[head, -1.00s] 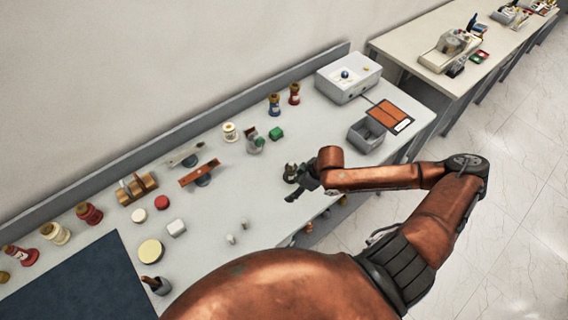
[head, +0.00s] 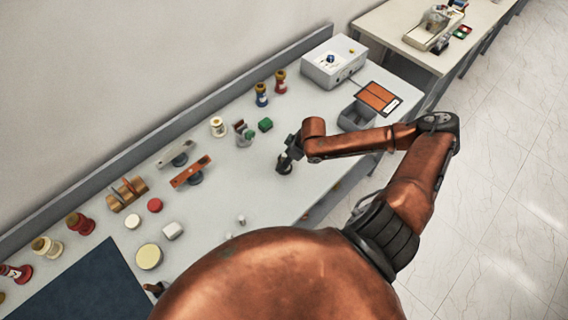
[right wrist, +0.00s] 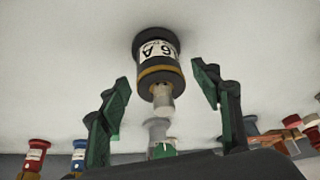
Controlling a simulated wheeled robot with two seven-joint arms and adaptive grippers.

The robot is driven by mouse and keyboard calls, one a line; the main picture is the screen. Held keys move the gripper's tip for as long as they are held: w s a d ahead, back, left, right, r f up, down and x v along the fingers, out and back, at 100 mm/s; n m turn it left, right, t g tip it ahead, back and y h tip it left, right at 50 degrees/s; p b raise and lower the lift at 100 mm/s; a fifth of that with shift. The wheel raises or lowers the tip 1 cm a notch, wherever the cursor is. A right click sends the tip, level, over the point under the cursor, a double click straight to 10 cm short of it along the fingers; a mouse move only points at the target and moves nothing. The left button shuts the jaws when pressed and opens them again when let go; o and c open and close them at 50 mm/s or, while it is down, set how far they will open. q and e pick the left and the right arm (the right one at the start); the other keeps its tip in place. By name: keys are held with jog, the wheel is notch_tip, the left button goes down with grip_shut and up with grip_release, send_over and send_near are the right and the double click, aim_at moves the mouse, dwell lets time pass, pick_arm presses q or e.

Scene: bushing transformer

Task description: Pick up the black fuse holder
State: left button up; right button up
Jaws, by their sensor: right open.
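The black fuse holder (right wrist: 158,62) has a white label reading "6 A" and a tan band. In the right wrist view it is between and just beyond the fingertips of my right gripper (right wrist: 160,76), with gaps on both sides. The gripper is open and empty. In the head view the dark fuse holder (head: 284,167) stands on the table right by my right gripper (head: 287,153), which partly hides it. Contact cannot be told there. My left gripper is not in view.
The grey table (head: 250,190) has free room in front of the gripper. A grey bin (head: 354,117) is to the right, close to my forearm. A control box (head: 333,62) stands farther back.

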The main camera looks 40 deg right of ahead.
jog(key=shift+f, duration=0.3)
jog(key=c, duration=1.3)
jog(key=shift+w, duration=0.1)
jog(key=shift+c, duration=0.7)
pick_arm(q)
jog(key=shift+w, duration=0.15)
pick_arm(e)
jog(key=shift+r, duration=0.1)
